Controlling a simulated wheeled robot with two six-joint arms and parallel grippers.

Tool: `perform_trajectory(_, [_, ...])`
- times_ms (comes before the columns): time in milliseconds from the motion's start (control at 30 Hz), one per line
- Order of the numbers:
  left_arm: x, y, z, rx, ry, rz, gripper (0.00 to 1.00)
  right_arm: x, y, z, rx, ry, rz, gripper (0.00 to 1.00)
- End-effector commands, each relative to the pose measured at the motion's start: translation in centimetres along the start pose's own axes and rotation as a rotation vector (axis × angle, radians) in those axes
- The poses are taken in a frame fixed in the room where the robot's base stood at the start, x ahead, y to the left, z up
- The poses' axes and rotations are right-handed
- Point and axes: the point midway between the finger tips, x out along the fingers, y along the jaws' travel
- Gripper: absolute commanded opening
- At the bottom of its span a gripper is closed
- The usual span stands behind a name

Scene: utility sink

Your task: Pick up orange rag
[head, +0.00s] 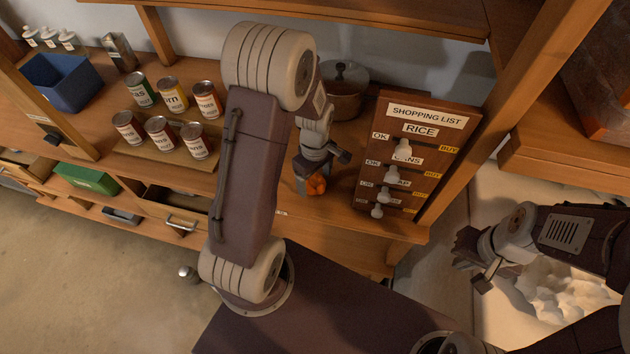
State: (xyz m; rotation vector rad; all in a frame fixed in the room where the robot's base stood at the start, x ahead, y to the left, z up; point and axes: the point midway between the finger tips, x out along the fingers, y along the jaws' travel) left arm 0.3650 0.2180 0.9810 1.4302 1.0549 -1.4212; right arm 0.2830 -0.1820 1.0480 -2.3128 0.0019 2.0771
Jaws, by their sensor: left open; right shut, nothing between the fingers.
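The orange rag (317,186) is a small crumpled orange patch on the wooden counter, left of the shopping list board. My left gripper (322,171) is open directly above and around it, hiding part of it. I cannot tell whether the fingers touch the rag. My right gripper (470,268) is shut and empty, off to the right over the floor side, well away from the rag.
The shopping list board (374,203) stands close right of the rag. A lidded pot (345,100) is behind. Several cans (161,134) stand on a stepped rack to the left, with a blue bin (58,84) farther left. An open drawer (180,222) is below the counter.

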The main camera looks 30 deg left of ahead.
Motion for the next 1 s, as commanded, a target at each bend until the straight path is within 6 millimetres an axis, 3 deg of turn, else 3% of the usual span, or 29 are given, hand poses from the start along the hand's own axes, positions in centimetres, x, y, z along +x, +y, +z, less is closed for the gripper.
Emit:
perform_trajectory(300, [0.9,0.0,0.0,0.000,0.000,0.000,0.76,0.0,0.0,0.0,0.000,0.000,0.000,0.00])
perform_trajectory(533, [0.9,0.0,0.0,0.000,0.000,0.000,0.14,0.0,0.0,0.0,0.000,0.000,0.000,0.00])
perform_trajectory(833, [0.6,0.1,0.0,0.000,0.001,0.002,0.14,0.0,0.0,0.0,0.000,0.000,0.000,0.00])
perform_trajectory(1000, [-1.4,0.1,-0.1,0.000,0.002,0.005,0.14,0.2,0.0,0.0,0.000,0.000,0.000,0.00])
